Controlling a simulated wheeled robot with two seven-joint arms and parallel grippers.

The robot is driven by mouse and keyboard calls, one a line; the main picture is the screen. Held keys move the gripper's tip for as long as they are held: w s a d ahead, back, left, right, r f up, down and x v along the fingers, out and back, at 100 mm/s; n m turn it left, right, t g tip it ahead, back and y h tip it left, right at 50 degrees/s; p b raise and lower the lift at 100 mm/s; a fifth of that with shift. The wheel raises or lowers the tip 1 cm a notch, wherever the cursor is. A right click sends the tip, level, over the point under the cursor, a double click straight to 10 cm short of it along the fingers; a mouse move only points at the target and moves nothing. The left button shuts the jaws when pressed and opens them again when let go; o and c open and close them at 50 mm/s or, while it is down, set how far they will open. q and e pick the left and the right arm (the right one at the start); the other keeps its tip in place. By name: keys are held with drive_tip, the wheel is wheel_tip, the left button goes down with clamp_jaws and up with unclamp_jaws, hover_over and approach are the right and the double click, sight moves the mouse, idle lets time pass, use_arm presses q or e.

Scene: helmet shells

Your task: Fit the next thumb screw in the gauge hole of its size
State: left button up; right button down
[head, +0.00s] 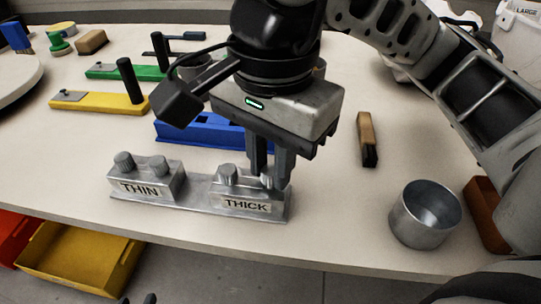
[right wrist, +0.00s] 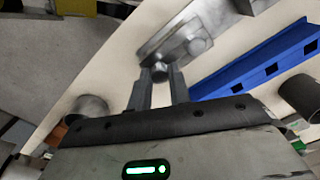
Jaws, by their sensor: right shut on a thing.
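The grey metal gauge (head: 205,190) lies near the table's front edge, with a block marked THIN (head: 145,188) on the left and one marked THICK (head: 245,205) on the right. Two thumb screws (head: 123,162) stand in the THIN block. Another thumb screw (head: 228,174) stands at the left of the THICK block. My right gripper (head: 268,178) points down over the THICK block's right end, shut on a thumb screw (right wrist: 160,72). The fingers hide its lower part, so I cannot tell how deep it sits. Only dark tips of my left gripper (head: 137,299) show at the bottom edge.
A metal cup (head: 425,215) stands at the right, with a brown tray (head: 484,215) beside it. A wooden brush (head: 367,138) lies behind the cup. A blue rail (head: 200,133) lies behind the gauge, with yellow (head: 100,102) and green (head: 125,72) tools farther back.

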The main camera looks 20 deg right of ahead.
sight(270, 169)
use_arm(q)
drive_tip(key=shift+f+b, duration=0.35)
drive_tip(key=shift+f, duration=0.05)
use_arm(e)
drive_tip(key=shift+f, duration=0.35)
drive_tip(key=c, duration=1.2)
unclamp_jaws()
wheel_tip(270, 169, up, 4)
drive_tip(key=shift+r+p, duration=0.2)
drive_tip(key=shift+p, duration=0.6)
use_arm(q)
drive_tip(key=r+p, duration=0.3)
drive_tip(key=shift+w+d+r+g, duration=0.15)
drive_tip(key=shift+d+r+g, duration=0.15)
drive_tip(key=shift+d, duration=0.05)
use_arm(e)
wheel_tip(270, 169, up, 12)
drive_tip(key=shift+s+f, duration=0.15)
drive_tip(key=shift+f, duration=0.05)
